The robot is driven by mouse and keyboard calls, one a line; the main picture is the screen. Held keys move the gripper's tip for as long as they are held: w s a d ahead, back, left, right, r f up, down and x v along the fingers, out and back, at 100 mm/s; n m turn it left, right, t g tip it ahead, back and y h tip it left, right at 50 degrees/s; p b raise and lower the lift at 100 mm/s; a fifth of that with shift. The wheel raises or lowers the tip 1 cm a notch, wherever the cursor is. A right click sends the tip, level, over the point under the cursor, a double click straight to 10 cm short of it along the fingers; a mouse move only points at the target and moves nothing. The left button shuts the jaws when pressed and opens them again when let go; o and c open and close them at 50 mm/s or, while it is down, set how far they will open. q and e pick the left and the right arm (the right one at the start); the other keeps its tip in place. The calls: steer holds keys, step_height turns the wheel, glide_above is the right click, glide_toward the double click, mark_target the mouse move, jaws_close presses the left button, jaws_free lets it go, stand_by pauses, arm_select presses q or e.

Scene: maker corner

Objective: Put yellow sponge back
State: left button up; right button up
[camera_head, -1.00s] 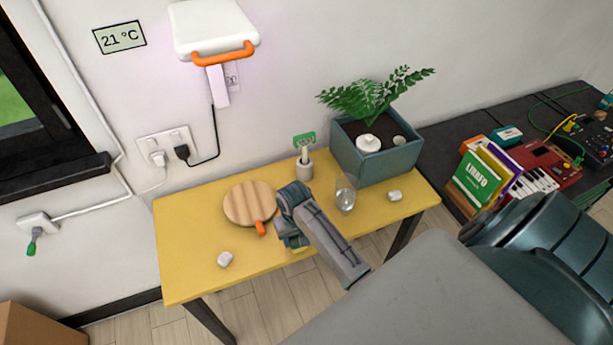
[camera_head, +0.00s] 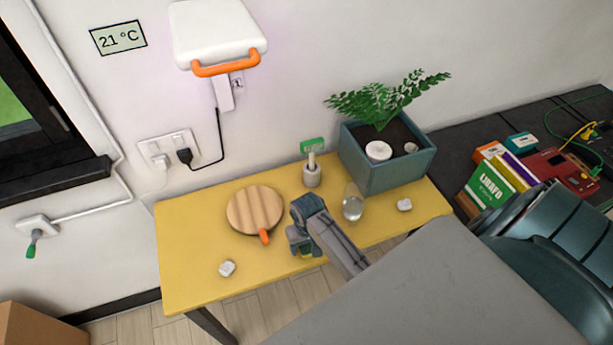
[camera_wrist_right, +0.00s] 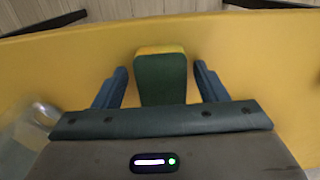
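The yellow sponge (camera_wrist_right: 161,78), with a dark green face and a yellow edge, is at the yellow table in the right wrist view. It stands between the two fingers of my right gripper (camera_wrist_right: 160,88), with a narrow gap on each side. That gripper is open around it. My left gripper is not in view.
The yellow table (camera_head: 190,240) holds a round wooden board (camera_head: 254,208), a glass (camera_head: 353,206), a brush holder (camera_head: 312,177), a planter (camera_head: 386,168) and white lumps (camera_head: 227,268) (camera_head: 404,205). A dark bench (camera_head: 455,150) with books stands at right.

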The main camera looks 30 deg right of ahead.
steer(key=shift+w, duration=0.1)
steer(key=shift+w+r, duration=0.1)
steer(key=shift+r, duration=0.1)
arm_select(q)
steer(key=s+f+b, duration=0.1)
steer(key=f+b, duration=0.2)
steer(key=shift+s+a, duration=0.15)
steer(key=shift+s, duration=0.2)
arm_select(e)
step_height(320, 180, up, 12)
steer(key=shift+f, duration=0.2)
